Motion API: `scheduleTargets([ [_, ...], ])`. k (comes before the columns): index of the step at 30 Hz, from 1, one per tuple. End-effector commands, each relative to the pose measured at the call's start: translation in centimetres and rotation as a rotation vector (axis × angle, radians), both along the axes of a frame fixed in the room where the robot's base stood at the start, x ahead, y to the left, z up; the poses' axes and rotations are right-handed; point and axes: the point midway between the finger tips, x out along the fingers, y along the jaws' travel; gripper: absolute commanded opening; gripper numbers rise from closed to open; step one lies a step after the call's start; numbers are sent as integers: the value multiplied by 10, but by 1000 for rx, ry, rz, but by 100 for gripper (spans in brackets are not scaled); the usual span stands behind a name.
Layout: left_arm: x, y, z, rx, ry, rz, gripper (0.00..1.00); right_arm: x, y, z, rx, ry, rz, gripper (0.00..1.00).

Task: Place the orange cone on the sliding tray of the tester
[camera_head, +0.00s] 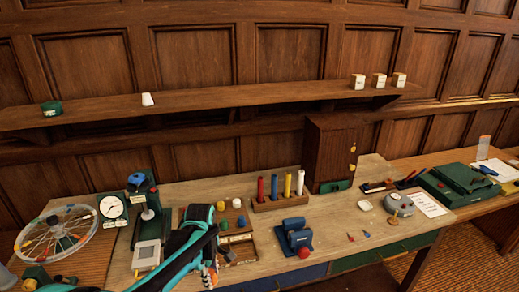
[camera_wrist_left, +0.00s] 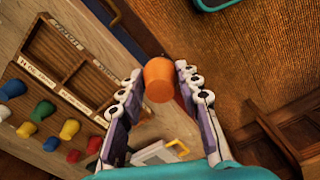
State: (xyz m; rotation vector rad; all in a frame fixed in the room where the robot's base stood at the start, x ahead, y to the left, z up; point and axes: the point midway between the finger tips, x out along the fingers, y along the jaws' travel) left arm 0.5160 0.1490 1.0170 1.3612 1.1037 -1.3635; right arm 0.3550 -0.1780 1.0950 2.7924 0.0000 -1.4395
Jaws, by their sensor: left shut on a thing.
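The orange cone (camera_wrist_left: 158,78) is held between the two fingers of my left gripper (camera_wrist_left: 158,85) in the left wrist view. Its wide rounded end shows. In the head view my left gripper (camera_head: 211,274) is at the front edge of the bench, and the cone is mostly hidden there. A green and dark upright device (camera_head: 147,212), likely the tester, stands left of the gripper. A pale flat plate (camera_head: 147,254) in front of it may be its sliding tray; I cannot tell for sure. A pale plate (camera_wrist_left: 160,152) also shows low in the wrist view. My right gripper is not in view.
A wooden sorting tray (camera_head: 240,246) with coloured knobs lies just behind my gripper. A dial gauge (camera_head: 113,208) and a spoked wheel (camera_head: 57,240) stand at left. A blue device (camera_head: 296,236) sits to the right. A rack (camera_head: 281,202) of coloured sticks stands behind.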

Motion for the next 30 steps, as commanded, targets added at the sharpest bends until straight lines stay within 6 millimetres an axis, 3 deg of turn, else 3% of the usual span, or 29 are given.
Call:
scheduleTargets([
  [11,-11,9,-39,-1,0,-374,0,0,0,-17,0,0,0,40],
  [22,-35,24,-106,-2,0,-1081,0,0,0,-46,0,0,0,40],
  [30,-45,29,-124,-2,0,-1343,0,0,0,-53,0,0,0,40],
])
